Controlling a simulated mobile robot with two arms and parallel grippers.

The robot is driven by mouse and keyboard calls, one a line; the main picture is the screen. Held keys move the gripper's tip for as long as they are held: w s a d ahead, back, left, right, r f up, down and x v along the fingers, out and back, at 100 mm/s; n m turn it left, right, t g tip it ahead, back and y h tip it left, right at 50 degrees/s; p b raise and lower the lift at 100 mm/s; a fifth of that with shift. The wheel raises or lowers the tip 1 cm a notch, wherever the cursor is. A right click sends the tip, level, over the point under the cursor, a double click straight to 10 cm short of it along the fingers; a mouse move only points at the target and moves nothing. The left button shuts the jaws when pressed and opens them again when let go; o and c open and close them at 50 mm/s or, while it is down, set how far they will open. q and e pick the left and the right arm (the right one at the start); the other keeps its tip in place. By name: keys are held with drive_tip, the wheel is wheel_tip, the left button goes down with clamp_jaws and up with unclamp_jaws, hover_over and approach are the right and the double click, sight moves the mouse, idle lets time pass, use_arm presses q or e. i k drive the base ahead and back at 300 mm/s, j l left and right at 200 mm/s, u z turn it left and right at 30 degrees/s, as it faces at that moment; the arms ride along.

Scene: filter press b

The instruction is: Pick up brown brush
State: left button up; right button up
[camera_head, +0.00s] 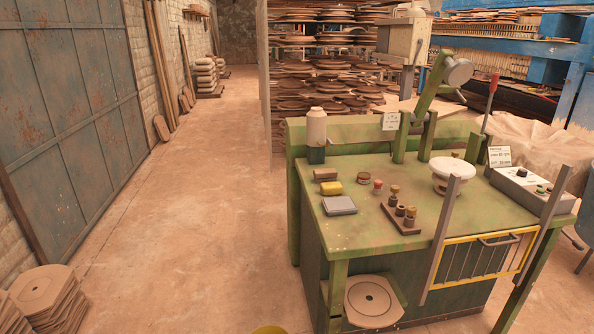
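A small brown block (326,174), which looks like the brown brush, lies flat near the back left corner of the green workbench top (365,235). It is too small to make out bristles. A yellow block (331,188) lies just in front of it, and a grey rectangular block (339,205) lies in front of that.
A white bottle (316,128) stands behind the brown block. Small round pieces (363,178) and a dark holder (400,215) lie to its right. A yellow-framed guard (480,258) crosses the bench's front right. Floor (190,220) left of the bench is clear.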

sight(324, 176)
drive_tip(key=i+j+u, duration=0.65)
drive_tip(key=i+u, duration=0.2)
drive_tip(key=i+j+u, duration=0.1)
drive_tip(key=i+u, duration=0.35)
drive_tip(key=i+j, duration=0.1)
drive_tip(key=i, duration=0.7)
drive_tip(key=i+z, duration=0.1)
drive_tip(key=i, duration=0.7)
drive_tip(key=i+z, duration=0.3)
drive_tip(key=z, duration=0.15)
drive_tip(key=i+z, duration=0.3)
drive_tip(key=z, duration=0.15)
drive_tip(key=i+j+z, duration=0.25)
drive_tip(key=z, duration=0.2)
drive_tip(key=i+j+z, duration=0.25)
drive_tip(key=z, duration=0.2)
drive_tip(key=i+z, duration=0.2)
drive_tip(key=z, duration=0.25)
drive_tip(key=i+j+z, duration=0.15)
drive_tip(key=z, duration=0.3)
drive_tip(key=i+j+z, duration=0.15)
drive_tip(key=z, duration=0.3)
drive_tip(key=i+j+z, duration=0.1)
drive_tip(key=j+z, duration=0.45)
drive_tip(key=z, duration=0.3)
drive_tip(key=i+j+z, duration=0.1)
drive_tip(key=j+z, duration=0.2)
drive_tip(key=z, duration=0.15)
